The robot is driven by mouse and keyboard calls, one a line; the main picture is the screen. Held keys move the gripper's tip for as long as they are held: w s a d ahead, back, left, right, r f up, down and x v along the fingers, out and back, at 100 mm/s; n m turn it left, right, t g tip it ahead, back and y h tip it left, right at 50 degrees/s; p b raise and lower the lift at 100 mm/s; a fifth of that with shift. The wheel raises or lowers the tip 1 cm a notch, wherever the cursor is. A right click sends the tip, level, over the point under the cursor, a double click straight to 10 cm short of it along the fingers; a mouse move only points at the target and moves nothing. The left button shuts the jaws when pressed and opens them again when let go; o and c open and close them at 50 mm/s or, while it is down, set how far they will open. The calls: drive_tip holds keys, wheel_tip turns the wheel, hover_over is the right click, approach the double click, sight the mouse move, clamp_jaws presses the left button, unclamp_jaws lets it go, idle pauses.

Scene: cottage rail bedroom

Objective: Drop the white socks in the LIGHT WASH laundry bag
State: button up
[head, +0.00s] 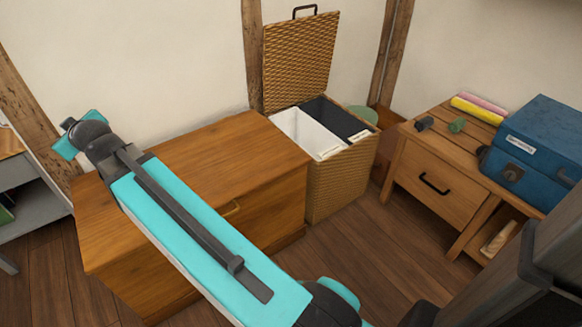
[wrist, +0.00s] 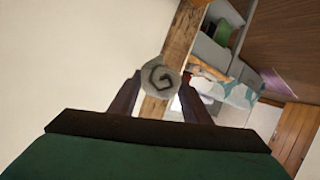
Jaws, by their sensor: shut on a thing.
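My gripper (wrist: 160,92) is shut on a pale rolled bundle, the white socks (wrist: 158,76), with a dark spiral on its end, in the wrist view. In the head view the gripper and socks cannot be made out; my arm reaches to the upper left, over a wooden chest. The wicker laundry hamper (head: 338,186) stands at the back centre with its lid up. It holds a white bag (head: 300,134) on the left and a dark bag (head: 338,118) on the right. Each has a small label at its front edge, too small to read.
The wooden chest (head: 235,150) stands left of the hamper. A nightstand (head: 432,185) at right bears a blue case (head: 540,140), small dark and green rolls, and pink and yellow rolls. A grey shelf (head: 30,205) is at far left. Floor shows between hamper and nightstand.

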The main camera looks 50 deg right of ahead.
drive_tip(key=w+d+f+m+h+b, duration=0.1)
drive_tip(key=d+f, duration=0.2)
drive_tip(key=d, duration=0.7)
drive_tip(key=w+d+f+b, duration=0.15)
drive_tip(key=d+f, duration=0.25)
drive_tip(key=d, duration=0.7)
drive_tip(key=s+d+f+h, duration=0.1)
drive_tip(key=s+d+f, duration=0.2)
drive_tip(key=d, duration=1)
drive_tip(key=s+d+f+m+h+b, duration=0.1)
drive_tip(key=s+d+f, duration=0.3)
drive_tip(key=d, duration=1)
drive_tip(key=s+d+f+m+b, duration=0.1)
drive_tip(key=s+d+f, duration=0.3)
drive_tip(key=d, duration=0.9)
drive_tip(key=shift+s+d+g+h, duration=0.2)
drive_tip(key=shift+s+g+h, duration=0.15)
drive_tip(key=shift+s, duration=0.2)
drive_tip(key=s+d+f+m+h+b, duration=0.1)
drive_tip(key=s+d+f, duration=0.3)
drive_tip(key=s+d, duration=1)
drive_tip(key=d, duration=0.3)
drive_tip(key=shift+s+f+m+h+b, duration=0.15)
drive_tip(key=shift+m+h+b, duration=0.15)
drive_tip(key=shift+h+b, duration=0.05)
drive_tip(key=shift+g, duration=0.25)
drive_tip(key=shift+f, duration=0.1)
drive_tip(key=shift+f, duration=2.85)
